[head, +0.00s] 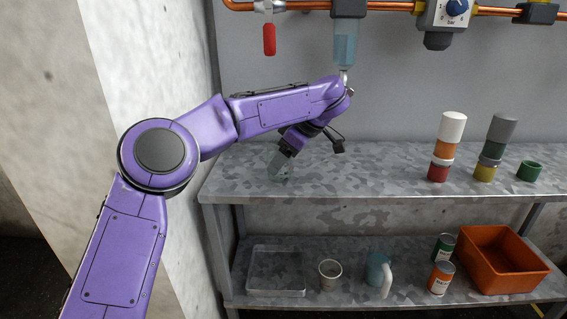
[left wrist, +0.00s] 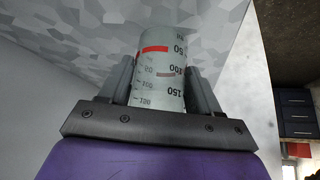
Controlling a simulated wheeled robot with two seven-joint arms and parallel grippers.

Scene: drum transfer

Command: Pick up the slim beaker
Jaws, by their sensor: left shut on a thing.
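The slim beaker (left wrist: 158,75) is a clear grey-green cylinder with printed graduations and a red band. In the left wrist view it sits between the two fingers of my left gripper (left wrist: 158,90), which is shut on it. In the head view the left gripper (head: 284,153) reaches down to the left end of the upper metal shelf. The beaker (head: 279,172) shows there faintly below the fingers, at the shelf top. I cannot tell whether its base touches the shelf. My right gripper is not in view.
Stacked coloured cylinders (head: 441,150) and (head: 491,150) and a green ring (head: 529,171) stand at the shelf's right. The lower shelf holds a clear tray (head: 276,291), a cup (head: 329,274), a jug (head: 378,272), cans and an orange bin (head: 502,284). The upper shelf's middle is clear.

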